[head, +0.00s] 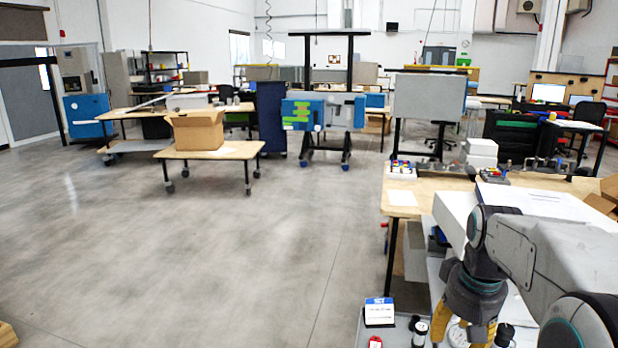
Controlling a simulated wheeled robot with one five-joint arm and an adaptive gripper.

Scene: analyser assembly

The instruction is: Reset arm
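My arm comes in from the lower right of the head view, bent at the elbow, with its end pointing down. My gripper (463,328) hangs at the bottom edge, with yellow fingers spread apart below a dark wrist. Its fingertips are partly cut off by the frame edge. It is over a grey tray (398,332) that holds small items. I see nothing clearly held between the fingers, but the area there is partly hidden.
A workbench (428,192) with small parts and white boxes (481,152) stands beyond my arm. A small blue-and-white box (379,312) stands on the tray. A cardboard box (196,130) sits on a wheeled table (225,153) further left. The floor at left and centre is clear.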

